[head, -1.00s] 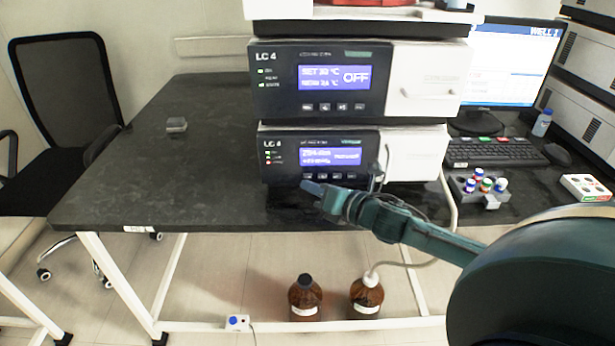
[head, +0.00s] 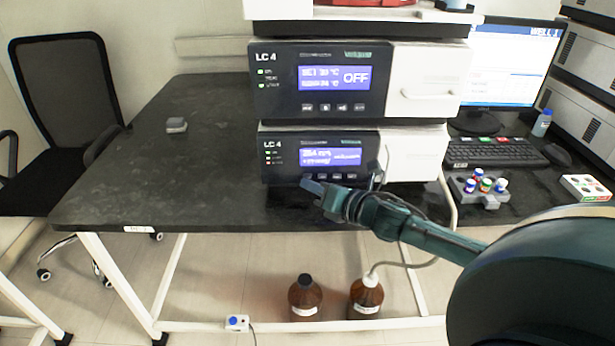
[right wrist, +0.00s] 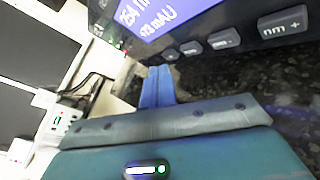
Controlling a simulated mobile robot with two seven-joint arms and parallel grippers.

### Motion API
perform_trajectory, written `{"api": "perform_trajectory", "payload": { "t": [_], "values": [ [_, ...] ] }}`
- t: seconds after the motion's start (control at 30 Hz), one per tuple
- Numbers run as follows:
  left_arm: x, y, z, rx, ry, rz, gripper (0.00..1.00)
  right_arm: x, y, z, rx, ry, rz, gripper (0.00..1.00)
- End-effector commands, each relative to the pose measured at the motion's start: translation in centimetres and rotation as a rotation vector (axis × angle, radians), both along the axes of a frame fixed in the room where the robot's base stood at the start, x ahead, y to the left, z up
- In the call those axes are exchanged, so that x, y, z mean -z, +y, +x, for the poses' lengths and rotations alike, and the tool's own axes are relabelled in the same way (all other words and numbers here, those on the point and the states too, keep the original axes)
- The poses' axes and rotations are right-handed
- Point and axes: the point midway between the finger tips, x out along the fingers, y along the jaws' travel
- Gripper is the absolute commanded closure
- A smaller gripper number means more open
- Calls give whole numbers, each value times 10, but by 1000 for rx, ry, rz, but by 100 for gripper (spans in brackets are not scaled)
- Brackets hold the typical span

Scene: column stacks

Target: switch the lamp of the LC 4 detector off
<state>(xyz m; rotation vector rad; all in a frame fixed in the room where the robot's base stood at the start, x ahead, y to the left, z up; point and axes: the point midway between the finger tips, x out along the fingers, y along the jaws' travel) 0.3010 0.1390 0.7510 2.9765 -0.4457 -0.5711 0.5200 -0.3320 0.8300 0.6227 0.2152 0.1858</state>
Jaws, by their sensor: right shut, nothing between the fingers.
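The LC 4 detector is the lower LC 4 unit (head: 281,167) of the stack in the head view. Its blue display (head: 331,157) is lit; in the right wrist view the display (right wrist: 165,14) shows "254 n" and "mAU". Below it runs a row of buttons (right wrist: 223,40), the rightmost marked "nm +". My right gripper (head: 312,186) is shut and empty, at the detector's lower front edge. In the right wrist view its blue fingertips (right wrist: 158,73) are just below the leftmost visible button (right wrist: 169,54); I cannot tell whether they touch. My left gripper is not in view.
Another LC 4 unit (head: 285,85) with "OFF" on its display sits directly above. A vial rack (head: 480,192), keyboard (head: 497,153) and monitor (head: 512,65) stand to the right. Brown bottles (head: 305,297) are under the bench. The bench top (head: 170,180) left of the stack is mostly clear.

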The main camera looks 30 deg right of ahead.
Motion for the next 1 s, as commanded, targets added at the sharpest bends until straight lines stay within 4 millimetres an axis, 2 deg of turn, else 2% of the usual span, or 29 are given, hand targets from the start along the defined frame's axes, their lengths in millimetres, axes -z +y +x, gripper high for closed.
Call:
{"api": "perform_trajectory", "payload": {
  "t": [1.0],
  "values": [
    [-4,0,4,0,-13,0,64,1,-6,8,1,2,-2,100]
  ]
}}
